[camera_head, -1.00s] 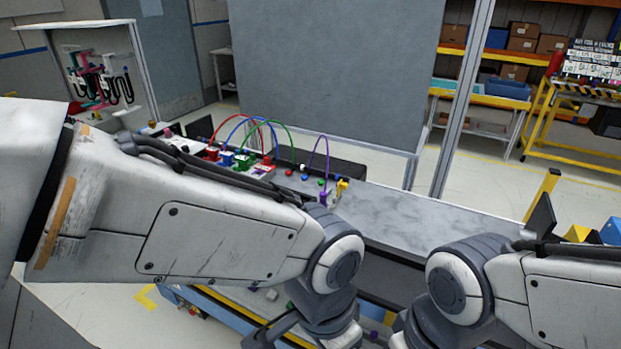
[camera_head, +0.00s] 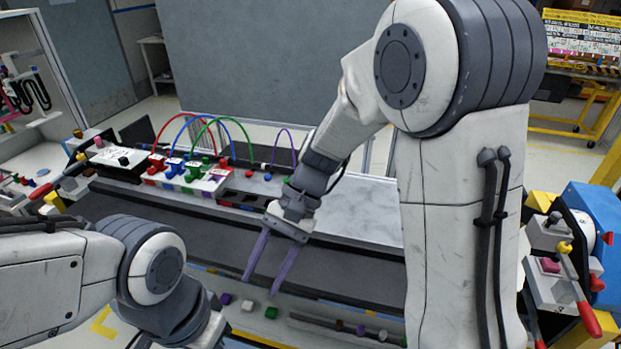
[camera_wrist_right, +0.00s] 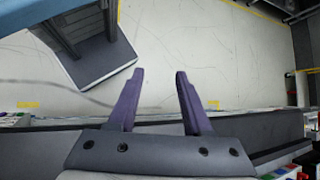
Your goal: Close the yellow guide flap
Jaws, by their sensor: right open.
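I cannot make out for sure which yellow part is the guide flap. A small yellow block (camera_head: 54,201) is at the far left of the bench, and a yellow knob (camera_head: 565,247) is on the grey unit at the right. My right gripper (camera_head: 262,286) points down over the front part of the dark bench, its two purple fingers apart and empty. In the right wrist view the open fingers (camera_wrist_right: 160,73) have only floor beyond them. My left arm reaches in at the lower left, but its gripper is out of the picture.
Red, blue, green and purple cables arch over a connector row (camera_head: 190,175) behind my right gripper. Small blocks, including a green one (camera_head: 270,312), lie on the lower front shelf. A blue unit (camera_head: 588,232) with levers stands right of my right arm.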

